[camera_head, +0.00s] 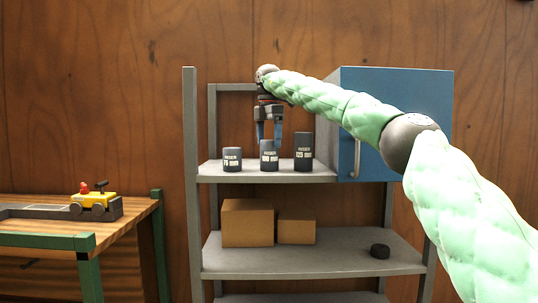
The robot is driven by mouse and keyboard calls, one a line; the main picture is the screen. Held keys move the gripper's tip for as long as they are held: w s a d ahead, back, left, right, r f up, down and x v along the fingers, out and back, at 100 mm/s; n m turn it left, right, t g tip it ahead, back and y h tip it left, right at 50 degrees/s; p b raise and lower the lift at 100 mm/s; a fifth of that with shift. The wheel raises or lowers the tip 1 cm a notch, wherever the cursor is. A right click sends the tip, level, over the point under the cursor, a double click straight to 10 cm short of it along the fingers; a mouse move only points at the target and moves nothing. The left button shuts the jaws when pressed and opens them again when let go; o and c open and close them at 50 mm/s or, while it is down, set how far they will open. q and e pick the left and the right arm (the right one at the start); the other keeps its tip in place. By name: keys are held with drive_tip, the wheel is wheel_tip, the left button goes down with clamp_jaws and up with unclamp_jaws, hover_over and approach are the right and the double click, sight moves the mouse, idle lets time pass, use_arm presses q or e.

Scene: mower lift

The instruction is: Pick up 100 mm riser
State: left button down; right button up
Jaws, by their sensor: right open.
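Three dark cylindrical risers stand upright on the grey upper shelf (215,176). The middle riser (268,158) is of medium height; its number is too small to read surely, but its size fits the 100 mm riser. The shortest riser (232,160), which seems marked 75, is to its left. The tallest riser (303,155), which seems marked 125, is to its right. My right gripper (269,139) points down over the middle riser. It is open, its two fingers spread at about that riser's top. Whether they touch it I cannot tell. My left gripper is out of view.
A blue cabinet (410,95) with a handle stands right of the risers. Cardboard boxes (247,223) and a black puck (380,251) are on the lower shelf (340,257). A workbench (130,217) at left holds a yellow toy-like mower (96,201).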

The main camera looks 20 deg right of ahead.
sight(270, 149)
drive_tip(key=shift+w+f+p, duration=0.25)
drive_tip(key=shift+f+p, duration=0.05)
drive_tip(key=shift+p, duration=0.15)
drive_tip(key=shift+d+f+p, duration=0.1)
drive_tip(key=shift+f+p, duration=0.25)
drive_tip(key=shift+f, duration=0.05)
drive_tip(key=shift+s+f+p, duration=0.2)
drive_tip(key=shift+f+p, duration=0.1)
drive_tip(key=shift+f, duration=0.15)
drive_tip(key=shift+s+d+f, duration=0.1)
drive_tip(key=shift+s+f, duration=0.15)
drive_tip(key=shift+f, duration=0.3)
drive_tip(key=shift+w+f, duration=0.35)
drive_tip(key=shift+s+r, duration=0.15)
drive_tip(key=shift+s, duration=0.05)
drive_tip(key=c, duration=1)
drive_tip(key=shift+c, duration=1.4)
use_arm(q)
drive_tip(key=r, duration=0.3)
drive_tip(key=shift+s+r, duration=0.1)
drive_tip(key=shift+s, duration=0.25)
use_arm(e)
drive_tip(key=shift+w, duration=0.1)
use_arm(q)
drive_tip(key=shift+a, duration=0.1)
